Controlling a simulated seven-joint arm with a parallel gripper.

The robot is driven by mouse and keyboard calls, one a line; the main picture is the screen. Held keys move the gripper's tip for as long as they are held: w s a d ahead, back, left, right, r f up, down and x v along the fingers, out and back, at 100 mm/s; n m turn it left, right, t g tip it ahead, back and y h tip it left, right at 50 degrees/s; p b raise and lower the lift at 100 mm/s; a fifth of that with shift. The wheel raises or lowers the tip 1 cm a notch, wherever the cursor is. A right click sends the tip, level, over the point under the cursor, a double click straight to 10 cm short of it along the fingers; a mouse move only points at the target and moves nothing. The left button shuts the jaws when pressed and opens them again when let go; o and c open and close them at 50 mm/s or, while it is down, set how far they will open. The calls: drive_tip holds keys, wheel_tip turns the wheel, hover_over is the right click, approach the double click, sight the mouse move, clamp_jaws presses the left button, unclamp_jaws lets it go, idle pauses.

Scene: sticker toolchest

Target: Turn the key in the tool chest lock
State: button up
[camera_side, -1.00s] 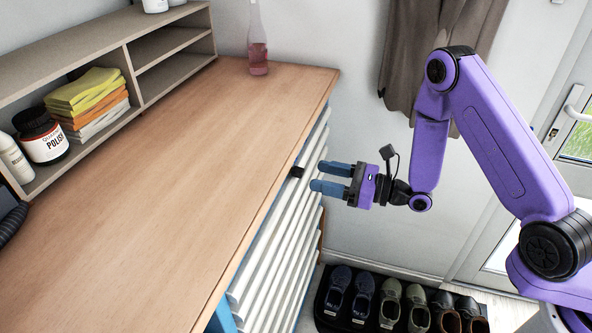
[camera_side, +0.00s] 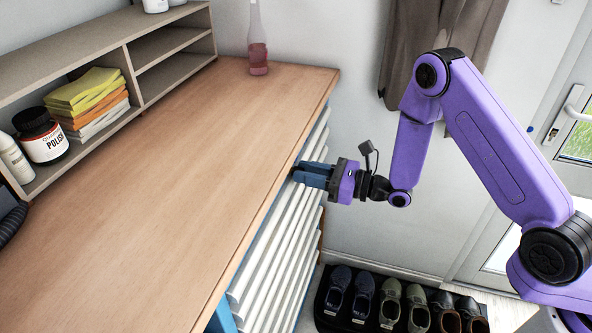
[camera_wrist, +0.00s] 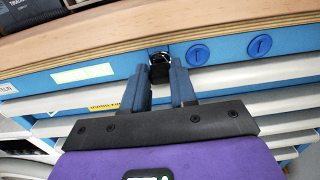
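The tool chest has a wooden top (camera_side: 170,190) and a blue front strip (camera_wrist: 225,72) above its white drawers (camera_side: 270,262). A black key (camera_wrist: 159,60) sits at the lock in the blue strip, just under the top's edge. My gripper (camera_side: 300,174) is at the chest's front edge, level with the lock. The lock face behind the key is mostly hidden, and the key is hidden by the fingers in the side view.
Two round blue discs (camera_wrist: 198,55) with slots sit right of the key, the second (camera_wrist: 259,45) farther along. A bottle (camera_side: 258,50) stands at the top's far end. A shelf unit (camera_side: 130,75) stands at left. Shoes (camera_side: 390,305) lie on the floor below.

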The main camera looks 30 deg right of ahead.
drive_tip(key=shift+m, duration=1.7)
drive_tip(key=m, duration=0.3)
drive_tip(key=shift+m, duration=0.3)
drive_tip(key=shift+a+f, duration=0.1)
